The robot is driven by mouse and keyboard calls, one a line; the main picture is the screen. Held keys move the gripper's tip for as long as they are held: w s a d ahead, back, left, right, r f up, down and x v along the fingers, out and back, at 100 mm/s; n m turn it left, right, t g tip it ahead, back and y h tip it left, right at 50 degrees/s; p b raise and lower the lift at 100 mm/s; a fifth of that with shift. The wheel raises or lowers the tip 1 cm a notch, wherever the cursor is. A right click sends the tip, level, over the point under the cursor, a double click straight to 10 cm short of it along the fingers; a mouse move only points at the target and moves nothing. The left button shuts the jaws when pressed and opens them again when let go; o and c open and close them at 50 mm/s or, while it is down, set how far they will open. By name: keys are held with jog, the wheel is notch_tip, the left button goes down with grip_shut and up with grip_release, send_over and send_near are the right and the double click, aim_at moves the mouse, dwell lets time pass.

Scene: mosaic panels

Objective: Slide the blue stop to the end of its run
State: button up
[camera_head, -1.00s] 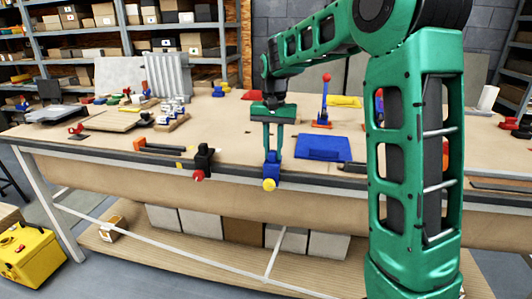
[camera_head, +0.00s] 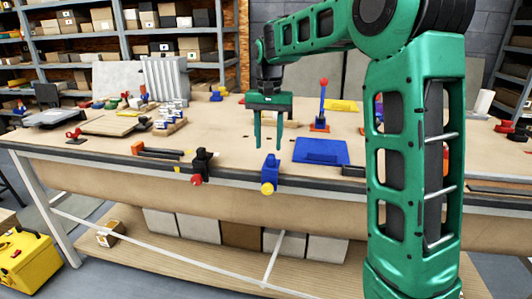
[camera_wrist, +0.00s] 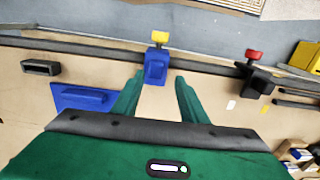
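The blue stop (camera_head: 270,172) with a yellow knob sits on the dark rail (camera_head: 330,182) along the bench's front edge. It also shows in the wrist view (camera_wrist: 155,70), ahead of the fingertips. My gripper (camera_head: 268,148) is open and empty, with its fingers just above and behind the stop. In the wrist view my gripper (camera_wrist: 159,80) has a finger on either side of the stop's line, apart from it. A black stop (camera_head: 201,165) with a red knob sits on the rail to the left of the blue stop, with a gap between them.
A blue panel (camera_head: 321,151) lies on the bench right of my gripper. A red-topped blue lever (camera_head: 322,105) stands behind it. An orange-ended tool (camera_head: 155,150) lies to the left. The rail between the two stops looks clear.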

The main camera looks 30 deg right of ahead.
notch_tip(320, 180, up, 6)
jog(key=shift+w+f, duration=0.1)
dwell(0.5)
jog(key=s+d+f, duration=0.2)
jog(key=s+f, duration=0.3)
jog(key=s, duration=0.7)
jog(key=s+d+f, duration=0.3)
jog(key=s+f, duration=0.2)
jog(key=s, duration=0.8)
jog(key=s+d+f, duration=0.2)
jog(key=s+f, duration=0.3)
jog(key=s, duration=0.7)
jog(key=shift+s+d+f+n, duration=0.2)
jog(key=shift+s+f+n, duration=0.1)
jog(key=shift+n, duration=0.1)
jog(key=shift+r, duration=0.1)
jog(key=shift+w+f, duration=0.25)
jog(key=shift+w, duration=0.35)
